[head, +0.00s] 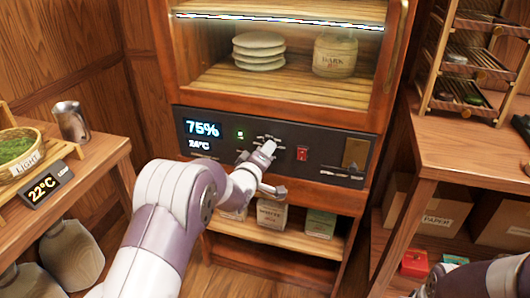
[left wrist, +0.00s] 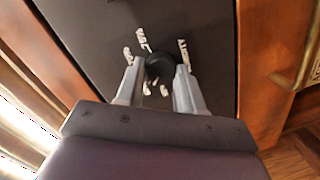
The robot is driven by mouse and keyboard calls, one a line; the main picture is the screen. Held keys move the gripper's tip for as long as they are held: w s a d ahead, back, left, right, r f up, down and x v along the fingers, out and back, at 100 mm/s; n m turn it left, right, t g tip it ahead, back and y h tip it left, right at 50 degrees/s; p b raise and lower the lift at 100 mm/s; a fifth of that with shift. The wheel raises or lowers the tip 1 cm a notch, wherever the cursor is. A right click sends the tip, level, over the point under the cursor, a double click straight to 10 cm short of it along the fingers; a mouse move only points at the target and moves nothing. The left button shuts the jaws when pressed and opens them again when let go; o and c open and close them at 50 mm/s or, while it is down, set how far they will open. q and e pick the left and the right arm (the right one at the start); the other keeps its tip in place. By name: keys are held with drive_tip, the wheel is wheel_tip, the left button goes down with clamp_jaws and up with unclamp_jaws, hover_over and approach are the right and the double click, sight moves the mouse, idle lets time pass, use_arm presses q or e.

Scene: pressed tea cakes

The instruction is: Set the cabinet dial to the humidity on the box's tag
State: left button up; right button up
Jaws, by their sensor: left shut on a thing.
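The cabinet (head: 280,104) stands in the middle of the head view, with a dark control panel (head: 225,130) across its front. The panel's display (head: 203,129) reads 75% with a temperature below it, about 24°C. My left gripper (head: 268,150) is at the panel, right of the display, and hides the dial in the head view. In the left wrist view the dark round dial (left wrist: 159,66) sits between the two fingers of my left gripper (left wrist: 158,82), which are shut on it. Pale markings surround the dial. I cannot make out a humidity tag on a box.
A red switch (head: 302,153) sits on the panel right of my left gripper. Pale stacked cakes (head: 259,50) and a labelled jar (head: 335,55) stand inside the cabinet. Wooden tables flank it; the left one holds a basket (head: 20,150) and a metal cup (head: 71,122).

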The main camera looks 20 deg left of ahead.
idle(0.5)
use_arm(q)
drive_tip(key=o, duration=1)
drive_tip(key=shift+o, duration=0.2)
drive_tip(key=s+a+r+p, duration=0.1)
drive_tip(key=s+p, duration=0.1)
drive_tip(key=s, duration=1)
drive_tip(key=shift+s+a+r, duration=0.15)
drive_tip(key=shift+s, duration=0.15)
